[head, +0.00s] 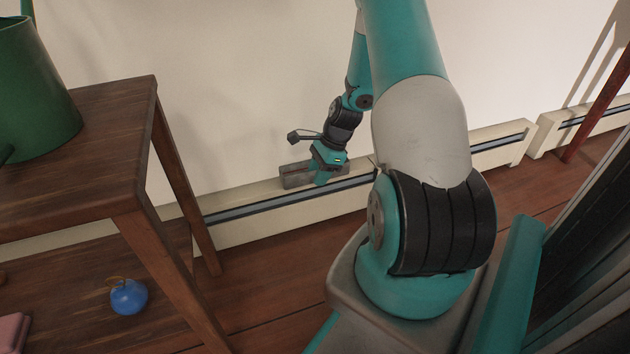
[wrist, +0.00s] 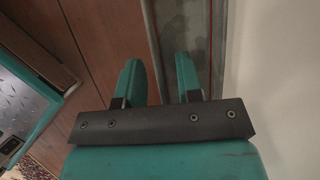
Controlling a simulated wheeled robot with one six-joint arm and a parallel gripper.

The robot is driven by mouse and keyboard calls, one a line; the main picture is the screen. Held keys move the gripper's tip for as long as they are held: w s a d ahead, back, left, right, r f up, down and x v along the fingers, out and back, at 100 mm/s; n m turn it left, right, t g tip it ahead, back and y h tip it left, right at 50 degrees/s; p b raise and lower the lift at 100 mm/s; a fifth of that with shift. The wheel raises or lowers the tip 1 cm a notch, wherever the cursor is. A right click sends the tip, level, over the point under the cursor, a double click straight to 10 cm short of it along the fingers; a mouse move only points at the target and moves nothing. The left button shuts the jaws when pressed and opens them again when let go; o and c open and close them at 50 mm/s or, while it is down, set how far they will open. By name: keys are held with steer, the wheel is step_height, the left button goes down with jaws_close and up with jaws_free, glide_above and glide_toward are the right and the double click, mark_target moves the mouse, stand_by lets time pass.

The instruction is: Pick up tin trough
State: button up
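The tin trough (head: 296,178) is a long, low grey box lying on top of the cream baseboard heater against the wall in the head view. My gripper (head: 323,181) points down at the trough's middle and hides part of it. In the wrist view, what looks like the trough (wrist: 199,30) is a grey strip running up the picture ahead of the fingers. My gripper (wrist: 158,80) has its two teal fingers apart there, with nothing clearly held between them. The fingers seem to stand on either side of the trough's near wall; contact cannot be told.
A wooden shelf table (head: 135,190) stands at left, with a green can (head: 38,95) on top and a blue round object (head: 129,297) on its lower shelf. The baseboard heater (head: 240,232) runs along the wall. A reddish post (head: 598,105) stands at right.

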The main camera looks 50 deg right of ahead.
jaws_close()
steer(key=shift+r+p, duration=0.2)
steer(key=shift+p, duration=0.15)
